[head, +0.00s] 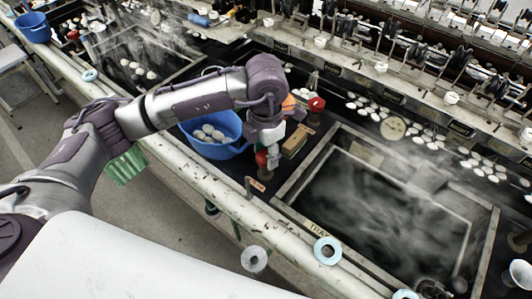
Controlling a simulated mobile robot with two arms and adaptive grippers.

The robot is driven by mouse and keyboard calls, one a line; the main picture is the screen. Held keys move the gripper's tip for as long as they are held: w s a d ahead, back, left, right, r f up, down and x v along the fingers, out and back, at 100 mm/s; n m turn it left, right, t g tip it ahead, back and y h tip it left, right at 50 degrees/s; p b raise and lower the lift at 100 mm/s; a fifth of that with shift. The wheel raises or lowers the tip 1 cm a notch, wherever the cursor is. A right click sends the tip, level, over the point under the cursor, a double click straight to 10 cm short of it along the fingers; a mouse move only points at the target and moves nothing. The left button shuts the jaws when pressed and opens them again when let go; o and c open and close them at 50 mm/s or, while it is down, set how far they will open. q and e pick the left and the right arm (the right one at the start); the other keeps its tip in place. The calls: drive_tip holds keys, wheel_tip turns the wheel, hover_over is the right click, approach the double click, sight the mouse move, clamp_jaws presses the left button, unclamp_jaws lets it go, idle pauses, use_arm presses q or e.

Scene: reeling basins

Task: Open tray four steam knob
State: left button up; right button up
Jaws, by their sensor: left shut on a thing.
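My left arm reaches in from the left, and its gripper (267,152) points down at the near left corner of the large steaming basin (300,183). The gripper is shut on a small red knob (262,158), which it partly hides. A label starting with "TRAY" (319,229) is on the near rim of this basin; its number is not readable. Another red round knob (316,104) shows farther back, clear of the gripper. My right gripper is not in view.
A blue basin (236,147) with white cocoons stands just left of the gripper. A wooden block (295,142) lies close on its right. A pale rail (180,165) runs along the front. Steam blurs the large basin.

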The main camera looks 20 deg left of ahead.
sight(266, 155)
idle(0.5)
use_arm(q)
drive_tip(key=o, duration=1.1)
drive_tip(key=shift+o, duration=0.2)
drive_tip(key=shift+r, duration=0.15)
wheel_tip(266, 155, up, 12)
